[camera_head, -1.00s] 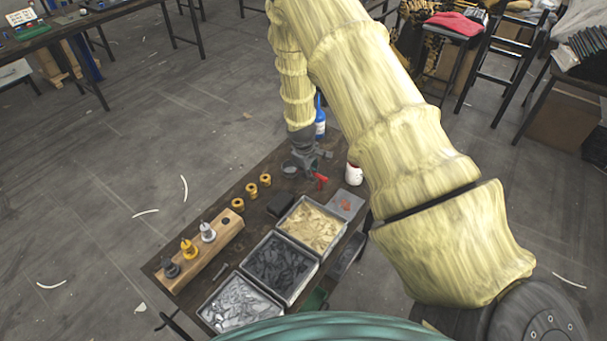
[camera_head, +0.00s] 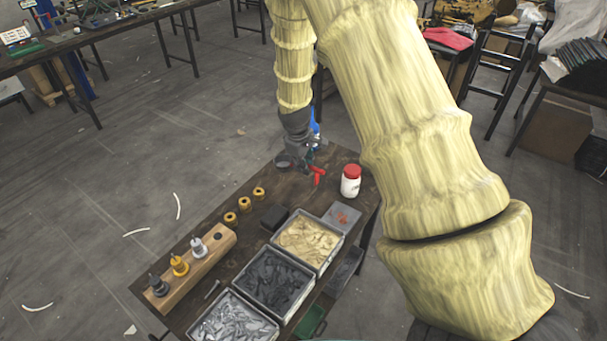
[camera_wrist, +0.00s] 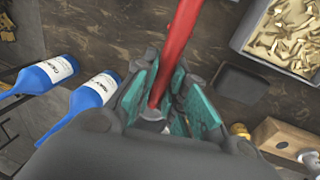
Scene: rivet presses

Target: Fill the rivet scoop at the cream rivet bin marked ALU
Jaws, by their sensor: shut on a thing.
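My gripper (camera_head: 304,160) is over the far end of the workbench. In the wrist view its teal finger pads (camera_wrist: 172,102) are shut on a red handle (camera_wrist: 181,45), which I take to be the rivet scoop's; red also shows at the gripper in the head view (camera_head: 316,176). The scoop's bowl cannot be made out. Three grey-rimmed bins stand along the bench's right side: pale gold rivets in the far bin (camera_head: 332,263), dark ones in the middle bin (camera_head: 297,306), silver ones in the near bin (camera_head: 196,338). No ALU mark is readable.
A white jar with a red lid (camera_head: 351,181) stands right of my gripper. A dark block (camera_head: 274,217), several brass cups (camera_head: 245,204) and a wooden block with nozzles (camera_head: 215,244) stand left of the bins.

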